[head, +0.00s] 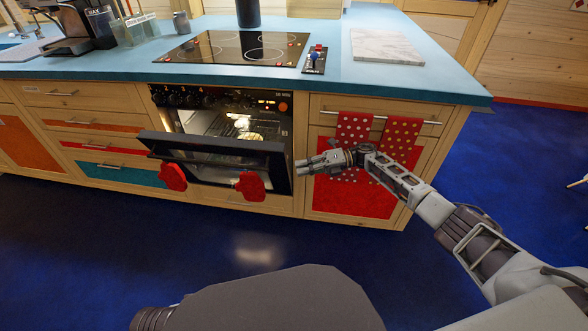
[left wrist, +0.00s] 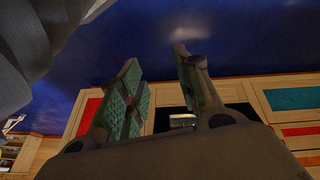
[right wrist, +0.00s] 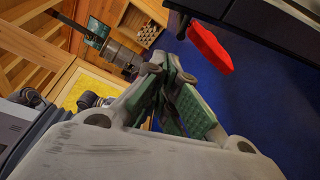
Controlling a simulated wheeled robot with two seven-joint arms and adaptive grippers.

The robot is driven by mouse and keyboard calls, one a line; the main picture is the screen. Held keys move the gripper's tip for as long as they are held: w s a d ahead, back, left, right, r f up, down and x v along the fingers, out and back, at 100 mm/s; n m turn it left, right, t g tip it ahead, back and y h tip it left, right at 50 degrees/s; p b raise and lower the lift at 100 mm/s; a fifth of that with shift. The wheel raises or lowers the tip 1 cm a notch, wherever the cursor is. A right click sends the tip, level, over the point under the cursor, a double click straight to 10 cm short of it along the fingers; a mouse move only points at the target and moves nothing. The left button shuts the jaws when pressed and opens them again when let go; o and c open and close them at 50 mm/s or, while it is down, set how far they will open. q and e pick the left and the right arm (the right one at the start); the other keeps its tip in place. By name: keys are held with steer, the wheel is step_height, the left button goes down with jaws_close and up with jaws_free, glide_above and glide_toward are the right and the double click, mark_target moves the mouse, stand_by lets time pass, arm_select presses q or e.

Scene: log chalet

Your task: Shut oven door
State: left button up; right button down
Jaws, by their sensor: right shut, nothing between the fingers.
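The oven (head: 200,98) is built into the wooden kitchen island, and its inside is lit. Its dark door (head: 215,145) hangs partly open, tilted outward at the top. Red mitts (head: 250,186) hang at the door's front. My right gripper (head: 299,166) is shut and empty, close by the door's right end; I cannot tell whether they touch. The right wrist view shows its closed fingers (right wrist: 168,62), with the dark door edge (right wrist: 270,25) and a red mitt (right wrist: 208,48) beyond. My left gripper (left wrist: 157,68) is open and empty, outside the head view.
Spotted red towels (head: 352,135) hang from the drawer handle right of the oven, behind my right gripper. The blue worktop (head: 400,82) carries a black hob (head: 235,48), a marble board (head: 385,45) and a coffee machine (head: 75,25). The blue floor (head: 90,235) before the island is clear.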

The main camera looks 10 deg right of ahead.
arm_select(q)
steer(key=shift+s+a+r, duration=0.1)
steer(key=shift+r, duration=0.4)
arm_select(e)
steer(key=d, duration=0.4)
steer(key=shift+s+d+r, duration=0.1)
steer(key=shift+s+r, duration=0.05)
steer(key=shift+r, duration=0.1)
arm_select(q)
steer(key=shift+c, duration=0.3)
